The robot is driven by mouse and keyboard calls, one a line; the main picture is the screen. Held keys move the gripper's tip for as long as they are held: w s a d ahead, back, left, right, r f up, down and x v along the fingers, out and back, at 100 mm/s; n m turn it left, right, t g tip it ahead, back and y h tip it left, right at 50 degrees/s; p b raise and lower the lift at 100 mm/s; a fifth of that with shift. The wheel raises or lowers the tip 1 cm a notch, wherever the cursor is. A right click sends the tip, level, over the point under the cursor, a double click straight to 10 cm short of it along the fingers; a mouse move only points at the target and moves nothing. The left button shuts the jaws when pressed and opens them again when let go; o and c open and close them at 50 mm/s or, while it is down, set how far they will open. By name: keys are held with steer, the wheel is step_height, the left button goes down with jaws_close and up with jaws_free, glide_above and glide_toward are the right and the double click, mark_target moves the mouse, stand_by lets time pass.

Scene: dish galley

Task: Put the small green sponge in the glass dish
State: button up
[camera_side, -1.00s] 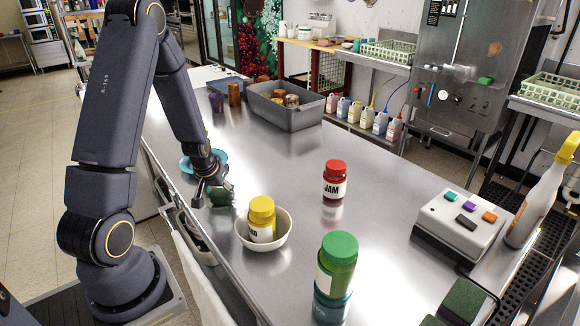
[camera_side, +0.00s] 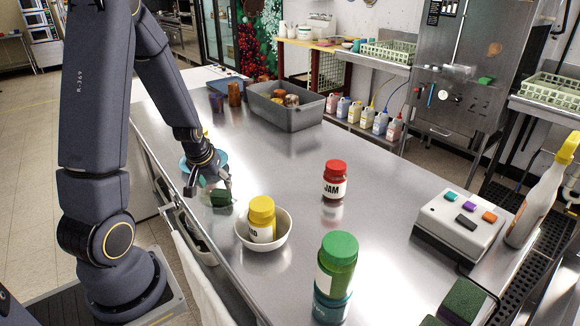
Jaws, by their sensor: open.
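The small green sponge (camera_side: 221,198) lies near the left edge of the steel counter, just left of the white bowl. My gripper (camera_side: 209,190) is open, with its fingers pointing down low over the counter. One finger is left of the sponge and the other is by its upper right side; I cannot tell whether they touch it. A round blue dish (camera_side: 186,165) sits just behind my gripper and is partly hidden by it. I cannot tell for sure whether it is glass.
A white bowl (camera_side: 283,236) holds a yellow-lidded jar (camera_side: 262,218). A grey tub (camera_side: 290,116) is at the back. The middle counter is clear.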

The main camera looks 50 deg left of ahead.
steer(key=s+d+r+m+t+h, duration=0.15)
steer(key=d+r+m, duration=0.35)
steer(key=d+r, duration=1.05)
steer(key=s+d+r+m+h, duration=0.1)
steer(key=s+d+r+m, duration=0.3)
steer(key=d, duration=0.3)
steer(key=shift+s+d+r+t+h, duration=0.4)
steer(key=shift+s+r+t, duration=0.1)
steer(key=shift+s, duration=0.35)
